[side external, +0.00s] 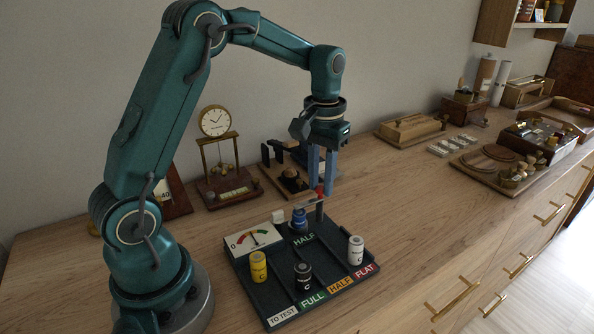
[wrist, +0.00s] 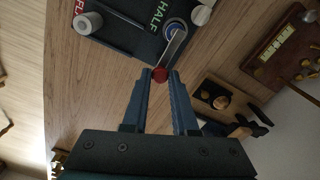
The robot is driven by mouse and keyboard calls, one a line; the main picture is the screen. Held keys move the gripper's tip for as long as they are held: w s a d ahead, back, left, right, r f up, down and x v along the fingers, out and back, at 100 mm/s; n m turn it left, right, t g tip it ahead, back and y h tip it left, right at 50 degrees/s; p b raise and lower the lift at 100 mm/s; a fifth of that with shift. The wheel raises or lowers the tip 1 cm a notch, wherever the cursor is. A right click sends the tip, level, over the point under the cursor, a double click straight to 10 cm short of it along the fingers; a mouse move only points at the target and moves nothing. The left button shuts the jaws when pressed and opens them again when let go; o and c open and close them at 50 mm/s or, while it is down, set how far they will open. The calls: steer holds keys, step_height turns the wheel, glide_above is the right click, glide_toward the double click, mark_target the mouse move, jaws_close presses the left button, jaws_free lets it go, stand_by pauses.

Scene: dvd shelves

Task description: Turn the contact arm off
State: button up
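The tester board (side external: 330,262) lies on the wooden top, with a dial (side external: 252,239) and TO TEST, FULL, HALF and FLAT labels. A blue battery (side external: 299,219) stands beside the dial, by the upper HALF label. The metal contact arm (wrist: 174,46) reaches over this battery (wrist: 174,29) and ends in a red knob (wrist: 160,74). My gripper (side external: 321,192) points down at the knob, which also shows in the side view (side external: 320,191). In the wrist view my gripper (wrist: 160,75) has its fingers apart, with the knob between the tips; I cannot tell if they touch it.
Yellow (side external: 258,266), black (side external: 303,275) and white (side external: 355,250) batteries stand on the board. A clock (side external: 215,122) and a dark wooden device (side external: 286,178) stand behind. Trays and boxes fill the right side; the wood between is clear.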

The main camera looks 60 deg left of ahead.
steer(key=shift+m, duration=0.3)
jaws_close()
steer(key=m, duration=1.3)
steer(key=shift+m, duration=2.2)
steer(key=o, duration=0.9)
jaws_free()
steer(key=shift+c, duration=0.2)
